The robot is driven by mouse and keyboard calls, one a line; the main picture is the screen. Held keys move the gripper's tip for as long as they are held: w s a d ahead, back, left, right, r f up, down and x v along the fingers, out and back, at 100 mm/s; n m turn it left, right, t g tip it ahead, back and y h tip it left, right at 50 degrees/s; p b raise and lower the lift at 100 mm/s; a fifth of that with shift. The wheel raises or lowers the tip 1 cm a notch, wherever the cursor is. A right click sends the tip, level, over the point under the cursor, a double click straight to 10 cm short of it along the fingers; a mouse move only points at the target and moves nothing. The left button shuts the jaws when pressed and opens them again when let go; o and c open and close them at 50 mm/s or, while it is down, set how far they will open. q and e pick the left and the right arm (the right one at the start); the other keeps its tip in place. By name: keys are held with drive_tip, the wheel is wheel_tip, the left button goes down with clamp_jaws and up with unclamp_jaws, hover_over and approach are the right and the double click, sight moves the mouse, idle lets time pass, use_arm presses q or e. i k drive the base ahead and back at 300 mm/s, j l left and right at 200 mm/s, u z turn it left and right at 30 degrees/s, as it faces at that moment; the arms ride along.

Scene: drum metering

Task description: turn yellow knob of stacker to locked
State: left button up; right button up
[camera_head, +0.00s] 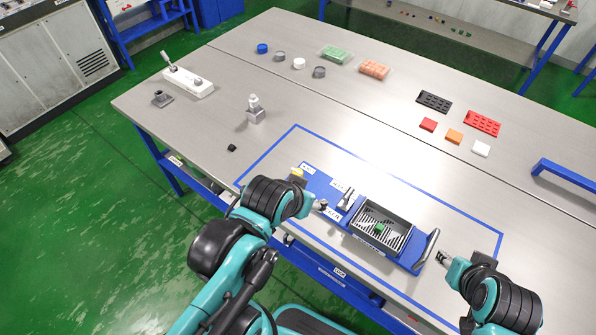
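The blue stacker (308,184) lies inside a blue taped outline on the grey table. A small yellow part (297,171), which looks like the yellow knob, shows at its far left end. My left arm partly hides that end, and I cannot tell the knob's setting. My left gripper (321,205) is over the stacker's left part, nearer to me than the yellow part. My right gripper (441,257) is just right of the stacker's right-hand metal handle. Both grippers look empty, but they are too small to tell whether they are open.
A dark tray (383,227) with a striped floor and a green block (379,229) sits on the stacker. A metal lever (346,198) stands left of it. A white lever box (188,82) and a metal fixture (256,110) stand at the left. The table's middle is clear.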

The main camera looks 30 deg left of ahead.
sight(297, 171)
drive_tip(key=j+z, duration=0.15)
drive_tip(key=j, duration=0.55)
drive_tip(key=j+z, duration=0.2)
drive_tip(key=j, duration=0.55)
drive_tip(key=k, duration=0.05)
